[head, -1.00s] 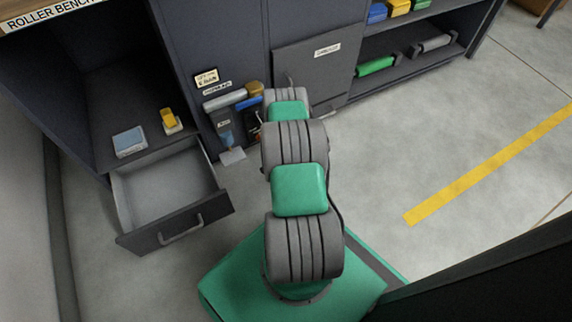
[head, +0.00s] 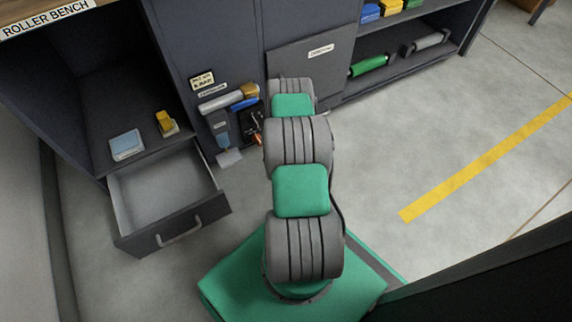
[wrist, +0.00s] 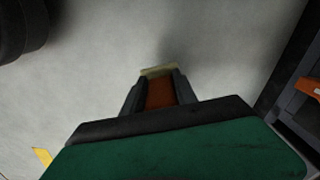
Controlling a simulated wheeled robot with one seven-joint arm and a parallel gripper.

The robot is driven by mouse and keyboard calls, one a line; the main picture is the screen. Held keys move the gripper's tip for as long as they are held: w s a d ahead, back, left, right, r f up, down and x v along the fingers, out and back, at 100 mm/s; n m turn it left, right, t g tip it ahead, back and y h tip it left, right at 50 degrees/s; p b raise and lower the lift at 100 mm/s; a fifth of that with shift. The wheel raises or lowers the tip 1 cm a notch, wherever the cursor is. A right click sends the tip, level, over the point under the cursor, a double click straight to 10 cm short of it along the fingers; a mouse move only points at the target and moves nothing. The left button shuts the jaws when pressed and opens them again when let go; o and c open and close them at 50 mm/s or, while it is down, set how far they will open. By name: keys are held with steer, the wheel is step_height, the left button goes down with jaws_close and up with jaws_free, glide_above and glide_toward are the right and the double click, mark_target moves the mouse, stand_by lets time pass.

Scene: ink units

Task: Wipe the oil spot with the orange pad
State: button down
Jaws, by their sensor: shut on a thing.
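My gripper (wrist: 158,82) is in the middle of the wrist view, its two dark fingers shut on the orange pad (wrist: 160,95). The pad looks brownish orange in shade, with a pale yellowish strip at its far end. Grey floor (wrist: 225,45) lies beyond the pad; I cannot tell whether the pad touches it. A faint dark patch shows on the floor past the pad, but I cannot tell oil from shadow. In the head view my arm hides the gripper and pad, and no oil spot can be made out.
An open, empty-looking drawer (head: 165,198) juts out at left below a shelf with a pale blue box (head: 126,145) and a yellow item (head: 166,122). A closed cabinet door (head: 312,75) stands behind my arm. Free floor with a yellow line (head: 485,158) lies at right.

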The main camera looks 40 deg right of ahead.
steer(key=shift+r+p, duration=1.05)
steer(key=shift+r, duration=0.85)
